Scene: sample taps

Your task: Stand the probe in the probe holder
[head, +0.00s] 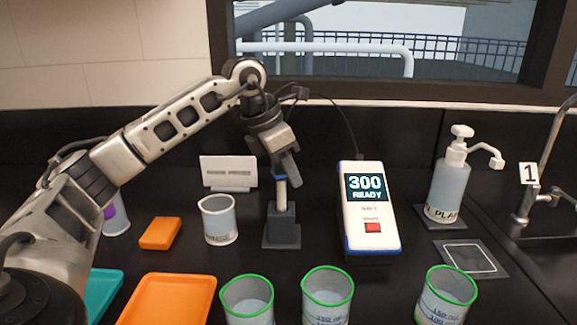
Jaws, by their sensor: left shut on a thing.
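The probe (281,192), a pale rod, hangs upright or nearly so below my left gripper (286,168), which is shut on its upper part. The dark grey probe holder (283,226) stands on the counter directly below. The lower end of the probe meets the top of the holder in the picture; I cannot tell how deep it sits in it. The gripper is above the holder and apart from it. My right gripper is not in view.
A meter (370,212) reading "300 READY" stands right of the holder, with a dark cable behind. A clear beaker (218,222) is close on the left. Green-rimmed beakers (328,300) stand in front. An orange block (160,233) and orange tray (165,305) lie left. A pump bottle (449,190) stands right.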

